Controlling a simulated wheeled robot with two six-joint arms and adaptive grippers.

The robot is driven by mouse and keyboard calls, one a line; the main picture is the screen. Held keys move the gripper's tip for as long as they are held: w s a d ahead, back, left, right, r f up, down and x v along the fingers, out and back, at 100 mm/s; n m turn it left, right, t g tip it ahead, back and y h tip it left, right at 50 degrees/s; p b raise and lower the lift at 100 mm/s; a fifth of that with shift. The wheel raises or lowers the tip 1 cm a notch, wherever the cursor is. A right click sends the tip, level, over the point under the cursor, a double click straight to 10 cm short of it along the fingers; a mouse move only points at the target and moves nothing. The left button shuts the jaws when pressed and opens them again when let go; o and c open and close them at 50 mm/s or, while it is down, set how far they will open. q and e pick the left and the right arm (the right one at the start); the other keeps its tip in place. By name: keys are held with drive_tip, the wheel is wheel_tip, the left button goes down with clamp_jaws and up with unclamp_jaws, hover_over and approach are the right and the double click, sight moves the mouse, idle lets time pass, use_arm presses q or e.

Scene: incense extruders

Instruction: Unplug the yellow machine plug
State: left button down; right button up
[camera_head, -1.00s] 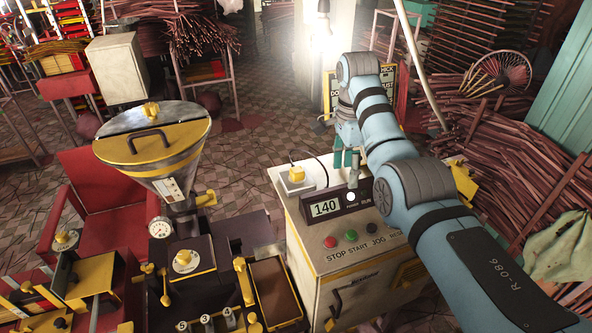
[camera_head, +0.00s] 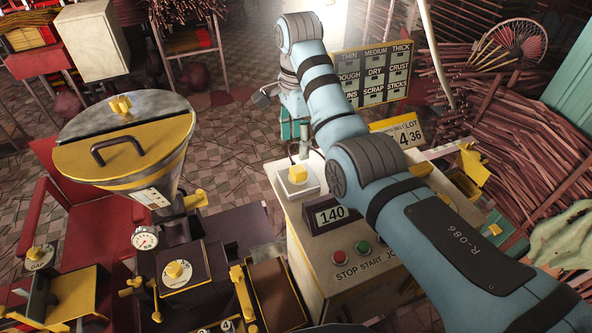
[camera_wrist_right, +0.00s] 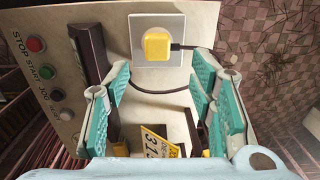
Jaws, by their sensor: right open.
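The yellow plug (camera_head: 297,173) sits in a white square socket plate (camera_head: 307,188) on top of the cream control cabinet. It also shows in the right wrist view (camera_wrist_right: 156,46), with a dark cable leaving its right side and curving below it. My right gripper (camera_wrist_right: 163,82) is open and empty. In that view its teal-padded fingers stand left and right of the plug's line, with the plug beyond the tips and apart from them. In the head view my right gripper (camera_head: 293,135) is just behind the plug, partly hidden by my arm. My left gripper is not in view.
The cabinet carries a 140 display (camera_head: 331,214) and red and green buttons (camera_head: 338,257) in front of the plug. A yellow-lidded hopper (camera_head: 127,148) stands to the left. A lot-number card (camera_head: 402,131) stands right of my arm.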

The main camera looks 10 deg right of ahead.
sight(299, 170)
drive_tip(key=shift+s+d+f, duration=0.1)
drive_tip(key=shift+s+f, duration=0.35)
drive_tip(key=shift+f, duration=0.15)
drive_tip(key=shift+s+f, duration=0.4)
drive_tip(key=shift+f, duration=0.2)
drive_tip(key=f, duration=0.1)
drive_tip(key=w+f, duration=0.1)
drive_tip(key=f, duration=0.1)
drive_tip(key=w+f, duration=0.1)
drive_tip(key=f, duration=0.1)
drive_tip(key=shift+w, duration=0.25)
drive_tip(key=shift+f, duration=0.35)
drive_tip(key=shift+s+f, duration=0.2)
drive_tip(key=shift+s, duration=0.1)
drive_tip(key=shift+s+f, duration=0.15)
drive_tip(key=shift+s, duration=0.2)
drive_tip(key=shift+w+f, duration=0.2)
drive_tip(key=shift+w, duration=0.1)
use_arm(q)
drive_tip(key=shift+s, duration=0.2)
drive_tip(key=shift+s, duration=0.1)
use_arm(e)
drive_tip(key=shift+s+r, duration=0.1)
drive_tip(key=shift+s, duration=0.15)
